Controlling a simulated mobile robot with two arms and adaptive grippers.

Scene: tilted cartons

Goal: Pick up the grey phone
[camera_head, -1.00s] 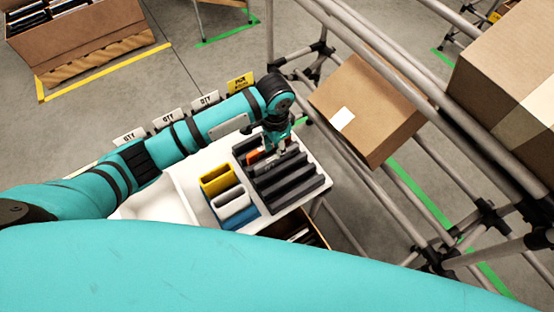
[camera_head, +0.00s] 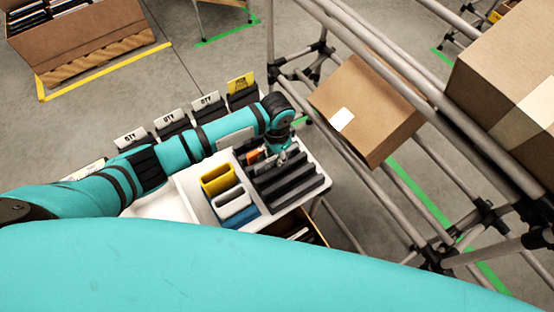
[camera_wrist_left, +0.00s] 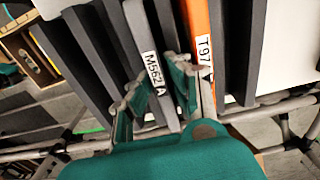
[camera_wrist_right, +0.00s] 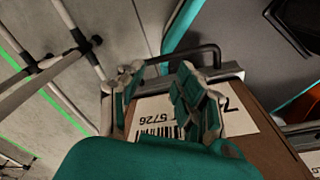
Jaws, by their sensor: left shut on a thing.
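A slim grey phone (camera_wrist_left: 142,30) with a label reading M562 A stands on edge between dark dividers in the left wrist view. My left gripper (camera_wrist_left: 158,78) is shut on it, one finger on each side, near the label. In the head view my left gripper (camera_head: 281,156) is at the dark slotted rack (camera_head: 290,187), and the phone is mostly hidden there. An orange phone (camera_wrist_left: 202,20) labelled T97 stands in the neighbouring slot. My right gripper (camera_wrist_right: 160,100) has its fingers apart, above a brown box with a white label.
Yellow, white and blue bins (camera_head: 217,180) stand left of the rack on a white table. Label holders (camera_head: 207,103) line the table's back edge. A pipe frame (camera_head: 350,185) with a tilted carton (camera_head: 368,108) is close on the right. An open box (camera_head: 305,231) is below the table.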

